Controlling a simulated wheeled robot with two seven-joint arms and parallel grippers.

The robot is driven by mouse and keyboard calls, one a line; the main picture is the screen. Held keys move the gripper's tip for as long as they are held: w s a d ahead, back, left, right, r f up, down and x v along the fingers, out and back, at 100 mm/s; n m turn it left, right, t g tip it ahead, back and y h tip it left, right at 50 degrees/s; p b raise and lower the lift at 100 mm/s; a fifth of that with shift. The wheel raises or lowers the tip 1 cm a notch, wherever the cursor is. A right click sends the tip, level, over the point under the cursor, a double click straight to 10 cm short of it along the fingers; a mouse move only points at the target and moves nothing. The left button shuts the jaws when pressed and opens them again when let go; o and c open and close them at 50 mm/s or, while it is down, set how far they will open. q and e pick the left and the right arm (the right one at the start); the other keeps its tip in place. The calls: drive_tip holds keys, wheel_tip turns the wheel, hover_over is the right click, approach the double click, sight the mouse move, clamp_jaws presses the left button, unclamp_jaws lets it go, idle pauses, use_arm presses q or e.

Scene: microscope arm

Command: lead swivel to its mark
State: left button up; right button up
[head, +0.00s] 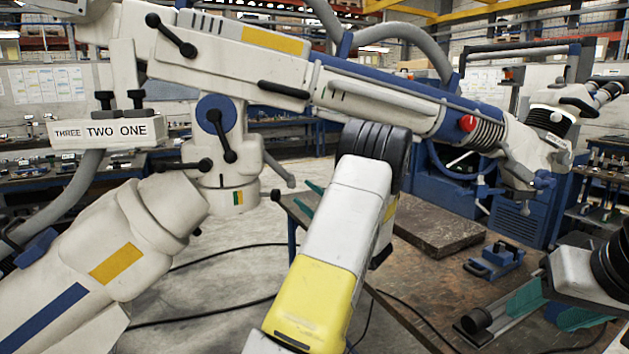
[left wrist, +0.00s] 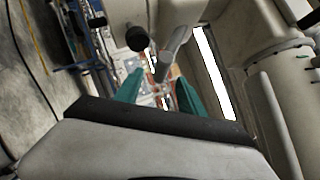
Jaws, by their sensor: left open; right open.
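The white swivel (head: 235,180) hangs below the microscope's boom in the head view. A green and orange mark (head: 238,198) shows on its lower collar. A grey handle (head: 279,170) sticks out to its right; in the left wrist view a grey handle (left wrist: 174,48) lies ahead of the fingertips, beside a black knob (left wrist: 138,38). My left gripper (head: 307,197) is open, its teal fingers just right of the handle, apart from it and partly hidden by my arm. It also shows in the left wrist view (left wrist: 160,78). My right gripper (head: 538,315) is open and empty at lower right.
The long white and blue boom (head: 390,95) crosses above my left arm. A block labelled THREE TWO ONE (head: 105,131) is at left. A workbench (head: 440,300) with a dark slab (head: 435,228) and a blue tool (head: 495,262) stands at right. Cables lie on the floor.

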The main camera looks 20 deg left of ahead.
sight(291, 181)
use_arm(q)
drive_tip(key=shift+t, duration=0.4)
drive_tip(key=x, duration=0.8)
drive_tip(key=shift+w+d+f, duration=0.1)
drive_tip(key=shift+w, duration=0.3)
clamp_jaws()
drive_tip(key=shift+f, duration=0.15)
idle(0.5)
